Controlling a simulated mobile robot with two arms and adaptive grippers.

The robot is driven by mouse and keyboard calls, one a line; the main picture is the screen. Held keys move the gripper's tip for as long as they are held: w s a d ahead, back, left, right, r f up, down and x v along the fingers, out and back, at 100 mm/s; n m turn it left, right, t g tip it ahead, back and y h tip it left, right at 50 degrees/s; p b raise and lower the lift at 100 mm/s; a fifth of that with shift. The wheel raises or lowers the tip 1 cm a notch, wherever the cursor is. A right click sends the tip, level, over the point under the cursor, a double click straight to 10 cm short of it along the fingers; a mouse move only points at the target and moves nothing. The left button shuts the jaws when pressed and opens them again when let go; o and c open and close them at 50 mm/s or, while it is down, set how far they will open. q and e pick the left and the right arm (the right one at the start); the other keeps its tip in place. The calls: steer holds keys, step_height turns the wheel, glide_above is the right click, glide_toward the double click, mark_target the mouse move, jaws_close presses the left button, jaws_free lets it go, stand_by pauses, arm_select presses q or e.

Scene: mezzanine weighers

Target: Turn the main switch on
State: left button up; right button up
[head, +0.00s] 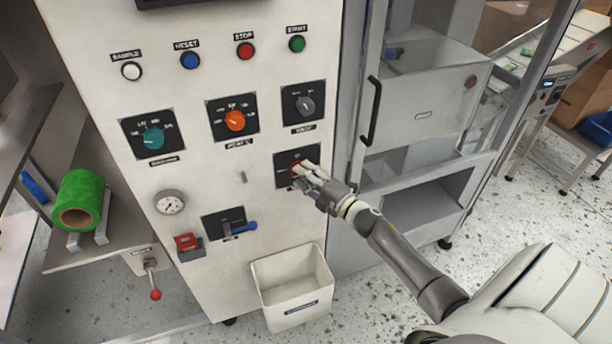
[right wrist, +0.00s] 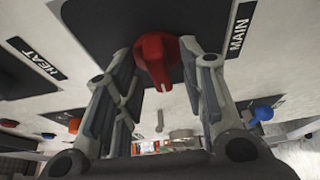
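The main switch is a red rotary knob (right wrist: 157,60) on a dark plate with a MAIN label (right wrist: 239,33) in the right wrist view. In the head view its plate (head: 284,156) is on the white cabinet front, and the knob is partly hidden by my gripper. My right gripper (head: 299,172) is at this switch. In the right wrist view its two fingers (right wrist: 160,62) stand apart, one on each side of the red knob. The fingers look open around it, with a narrow gap at the left; contact at the right is unclear. My left gripper is not in view.
Above are a grey selector (head: 305,104), an orange selector (head: 235,120) and a teal selector (head: 153,138). A blue-handled lever (head: 240,228) is lower left. A white bin (head: 276,270) hangs below. A glass-fronted cabinet with a black door handle (head: 373,110) stands close right.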

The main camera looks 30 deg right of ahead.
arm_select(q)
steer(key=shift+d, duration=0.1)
arm_select(e)
jaws_close()
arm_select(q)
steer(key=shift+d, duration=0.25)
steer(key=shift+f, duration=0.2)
arm_select(e)
steer(key=shift+f, duration=0.1)
arm_select(q)
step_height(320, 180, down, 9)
steer(key=b, duration=0.9)
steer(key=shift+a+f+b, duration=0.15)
steer(key=shift+b, duration=0.2)
arm_select(e)
steer(key=m+t+h, duration=0.1)
steer(key=m+h, duration=0.1)
steer(key=m, duration=0.5)
steer(key=m+t+h, duration=0.1)
steer(key=m+h, duration=0.2)
steer(key=m, duration=0.4)
steer(key=m+t+h, duration=0.2)
steer(key=m, duration=0.6)
steer(key=shift+w+a+f+h, duration=0.1)
steer(key=shift+a+f+h, duration=0.3)
steer(key=shift+m, duration=0.4)
jaws_free()
